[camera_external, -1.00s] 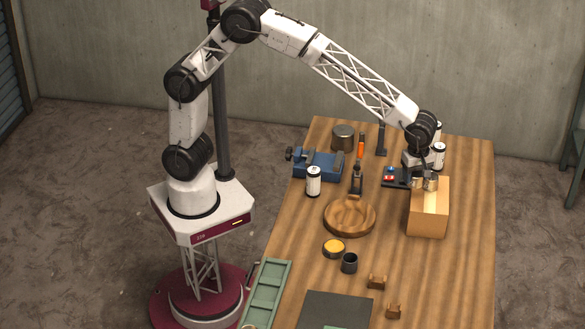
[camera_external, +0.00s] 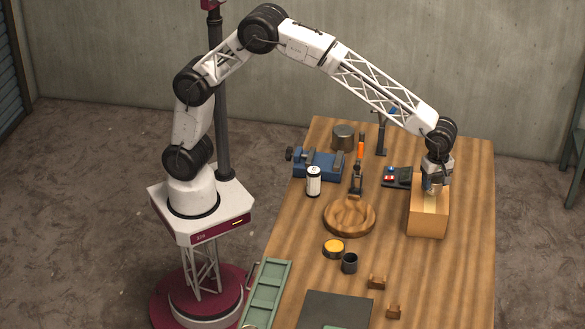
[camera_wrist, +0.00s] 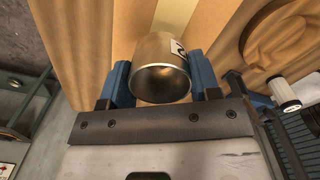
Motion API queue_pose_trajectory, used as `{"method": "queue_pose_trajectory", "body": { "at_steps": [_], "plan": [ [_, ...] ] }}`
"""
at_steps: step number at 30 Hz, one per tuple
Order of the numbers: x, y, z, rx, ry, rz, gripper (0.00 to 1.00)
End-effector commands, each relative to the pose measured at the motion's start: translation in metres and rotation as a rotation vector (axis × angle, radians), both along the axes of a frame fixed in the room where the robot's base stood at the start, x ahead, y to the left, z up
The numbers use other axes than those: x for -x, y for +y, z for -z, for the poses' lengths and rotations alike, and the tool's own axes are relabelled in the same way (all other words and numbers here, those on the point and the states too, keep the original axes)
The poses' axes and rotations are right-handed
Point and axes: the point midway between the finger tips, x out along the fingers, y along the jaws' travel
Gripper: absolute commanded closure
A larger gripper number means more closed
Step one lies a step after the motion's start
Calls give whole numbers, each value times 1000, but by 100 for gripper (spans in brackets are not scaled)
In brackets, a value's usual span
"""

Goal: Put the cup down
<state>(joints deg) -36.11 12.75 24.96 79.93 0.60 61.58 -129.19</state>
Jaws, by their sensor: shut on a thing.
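A metal cup (camera_wrist: 160,62) with a white tag bearing a dark mark sits between the two blue fingers of my gripper (camera_wrist: 160,82) in the wrist view. The gripper is shut on it, one finger on each side, with the cup's open rim facing the camera. In the external view my gripper (camera_external: 434,186) is at the far end of a tan box (camera_external: 429,220) on the right of the table. The cup is small and partly hidden by the gripper there. I cannot tell whether the cup touches the box.
On the wooden table (camera_external: 465,270), a wooden bowl (camera_external: 349,229), a white canister (camera_external: 313,182), a blue vise (camera_external: 318,165), a dark cup (camera_external: 349,263) and a yellow-topped tin (camera_external: 333,248) stand left of the box. The table right of the box is clear.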

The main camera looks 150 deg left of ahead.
Motion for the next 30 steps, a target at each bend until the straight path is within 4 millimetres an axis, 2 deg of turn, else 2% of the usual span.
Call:
{"method": "queue_pose_trajectory", "body": {
  "at_steps": [12, 27, 28, 30],
  "plan": [
    [0, 0, 32, 0, 0, 0, 66],
    [0, 0, 38, 0, 0, 0, 66],
    [0, 0, 38, 0, 0, 0, 39],
    [0, 0, 38, 0, 0, 0, 28]
  ]
}}
